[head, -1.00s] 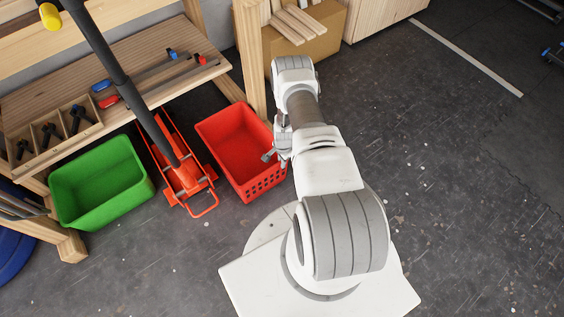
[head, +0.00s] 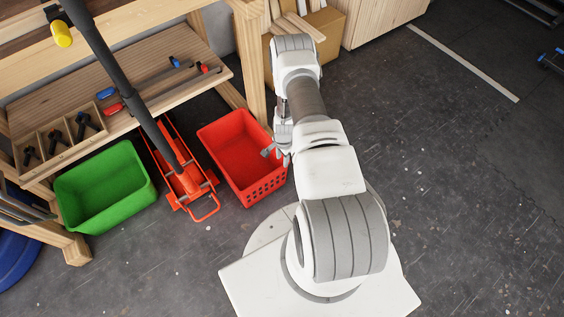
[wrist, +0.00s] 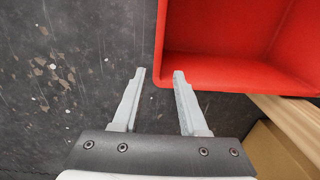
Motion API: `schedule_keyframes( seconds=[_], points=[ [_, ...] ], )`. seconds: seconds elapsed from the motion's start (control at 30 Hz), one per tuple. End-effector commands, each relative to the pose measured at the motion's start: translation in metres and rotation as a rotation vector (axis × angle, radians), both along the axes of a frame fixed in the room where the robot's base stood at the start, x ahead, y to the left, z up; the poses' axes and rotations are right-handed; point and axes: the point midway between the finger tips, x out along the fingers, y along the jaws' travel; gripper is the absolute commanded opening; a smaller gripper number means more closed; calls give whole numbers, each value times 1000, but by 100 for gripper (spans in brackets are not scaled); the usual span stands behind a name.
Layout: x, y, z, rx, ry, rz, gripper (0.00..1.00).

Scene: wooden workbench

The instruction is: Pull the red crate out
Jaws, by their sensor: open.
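The red crate (head: 237,150) stands on the dark floor in the head view, just right of an orange-red jack. It is open-topped and looks empty, with holes in its near end. My gripper (head: 275,150) is at the crate's right rim, partly hidden by my arm. In the wrist view my gripper (wrist: 159,72) is open with nothing gripped. A corner of the red crate (wrist: 215,72) lies between the fingertips in the picture, and the right fingertip overlaps the crate's wall. I cannot tell whether they touch.
The jack (head: 185,180) with its long dark handle stands close left of the crate. A green crate (head: 106,188) is further left, under the wooden bench (head: 150,90). A bench leg and a cardboard box (head: 318,38) are behind. Floor on the right is clear.

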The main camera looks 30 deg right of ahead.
Motion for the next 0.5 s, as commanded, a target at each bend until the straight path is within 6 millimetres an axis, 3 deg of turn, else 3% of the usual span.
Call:
schedule_keyframes(
  seconds=[0.03,0.2,0.5],
  points=[
    [0,0,19,-1,-1,0,42],
    [-2,0,56,0,0,0,42],
    [-4,0,89,0,0,1,42]
  ],
)
